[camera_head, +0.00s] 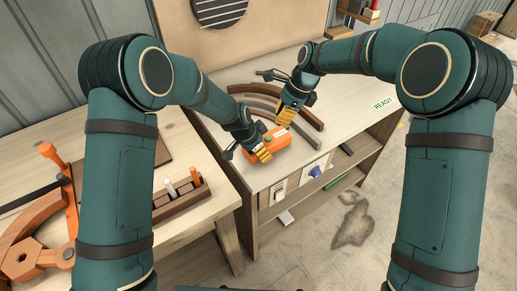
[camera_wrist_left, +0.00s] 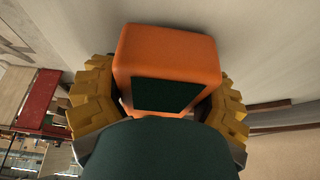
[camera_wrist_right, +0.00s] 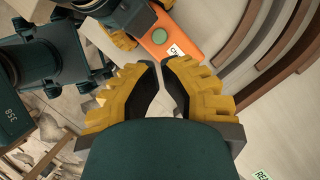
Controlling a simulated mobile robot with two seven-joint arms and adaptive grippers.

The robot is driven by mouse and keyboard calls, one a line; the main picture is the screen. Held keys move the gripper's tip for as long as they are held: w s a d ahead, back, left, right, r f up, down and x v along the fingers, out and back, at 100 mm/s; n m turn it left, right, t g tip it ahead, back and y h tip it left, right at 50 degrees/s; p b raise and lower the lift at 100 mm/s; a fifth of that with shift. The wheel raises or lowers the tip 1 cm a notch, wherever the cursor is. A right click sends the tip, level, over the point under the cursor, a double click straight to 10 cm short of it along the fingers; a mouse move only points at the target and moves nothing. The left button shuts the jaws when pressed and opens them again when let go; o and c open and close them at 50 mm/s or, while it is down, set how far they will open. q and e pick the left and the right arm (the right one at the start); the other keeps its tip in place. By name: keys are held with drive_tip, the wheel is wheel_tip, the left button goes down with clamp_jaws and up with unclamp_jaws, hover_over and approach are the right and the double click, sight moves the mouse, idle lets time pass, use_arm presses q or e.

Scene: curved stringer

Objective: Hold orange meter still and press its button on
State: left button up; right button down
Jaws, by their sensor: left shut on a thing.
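The orange meter (camera_head: 280,147) lies on the workbench top, with a white label and a round green button (camera_wrist_right: 158,37) on its upper face. My left gripper (camera_head: 262,155) is shut around the meter's near end. In the left wrist view the meter (camera_wrist_left: 167,55) sits between the two yellow fingers, its dark end panel facing the camera. My right gripper (camera_head: 283,118) is above the bench, just beyond the meter and apart from it. In the right wrist view its yellow fingertips (camera_wrist_right: 161,65) are nearly together with nothing between them, and the button lies ahead of them.
Curved brown strips (camera_head: 270,96) lie on the bench behind the meter. A READY label (camera_head: 383,103) marks the bench's right part, which is clear. A side table (camera_head: 190,225) at left carries an orange clamp (camera_head: 48,152) and a wooden tool holder (camera_head: 181,199).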

sight(287, 139)
idle(0.6)
